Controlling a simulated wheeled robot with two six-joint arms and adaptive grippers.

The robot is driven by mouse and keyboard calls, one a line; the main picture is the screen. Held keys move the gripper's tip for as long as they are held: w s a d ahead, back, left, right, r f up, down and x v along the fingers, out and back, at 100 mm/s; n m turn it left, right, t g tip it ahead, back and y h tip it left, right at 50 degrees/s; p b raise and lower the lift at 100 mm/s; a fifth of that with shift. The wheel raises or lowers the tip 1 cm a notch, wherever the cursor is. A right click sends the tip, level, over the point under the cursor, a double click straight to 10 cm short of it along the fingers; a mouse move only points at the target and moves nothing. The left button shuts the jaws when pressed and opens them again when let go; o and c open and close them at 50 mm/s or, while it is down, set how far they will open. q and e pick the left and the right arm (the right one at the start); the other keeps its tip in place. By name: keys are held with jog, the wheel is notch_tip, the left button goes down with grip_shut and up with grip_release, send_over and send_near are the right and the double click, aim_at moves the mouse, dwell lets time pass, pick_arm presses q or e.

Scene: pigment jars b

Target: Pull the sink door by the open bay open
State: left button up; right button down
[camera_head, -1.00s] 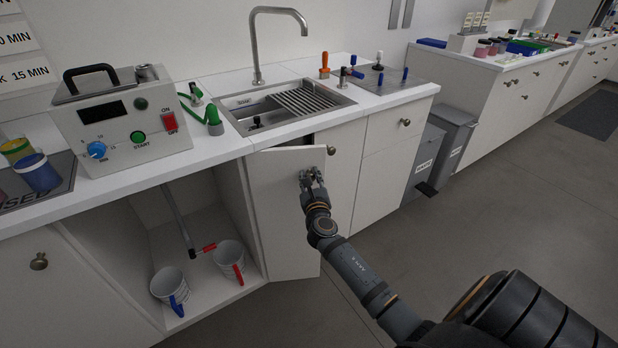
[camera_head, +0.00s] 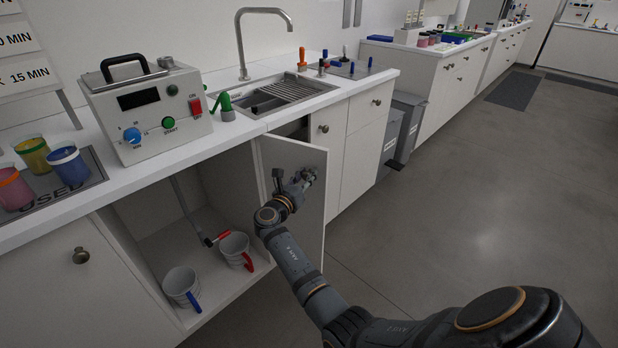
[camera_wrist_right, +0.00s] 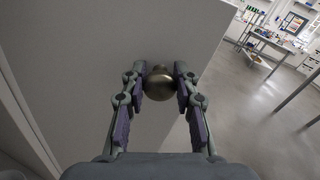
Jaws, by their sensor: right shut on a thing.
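The sink door (camera_head: 308,218) beside the open bay (camera_head: 165,222) stands ajar, swung outward from the cabinet front under the sink (camera_head: 285,92). A dark gap shows above and behind it. My right gripper (camera_head: 306,176) is at the door's knob, near its upper free edge. In the right wrist view the brass knob (camera_wrist_right: 159,84) sits between the two fingers of my right gripper (camera_wrist_right: 160,82), which are shut on it. The door's pale face fills much of that view. My left gripper is not in view.
Grey bins (camera_head: 404,125) stand farther right. The floor (camera_head: 450,200) at right is clear.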

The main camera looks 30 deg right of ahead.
aim_at(302, 150)
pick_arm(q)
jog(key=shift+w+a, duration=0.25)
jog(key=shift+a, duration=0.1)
pick_arm(e)
jog(key=shift+s+a+m+g+h, duration=0.25)
jog(key=shift+a+m+g+h, duration=0.2)
jog(key=shift+a+g, duration=0.25)
jog(key=c, duration=1)
grip_release()
jog(key=shift+r, duration=0.15)
notch_tip(302, 150, up, 10)
jog(key=shift+f, duration=0.15)
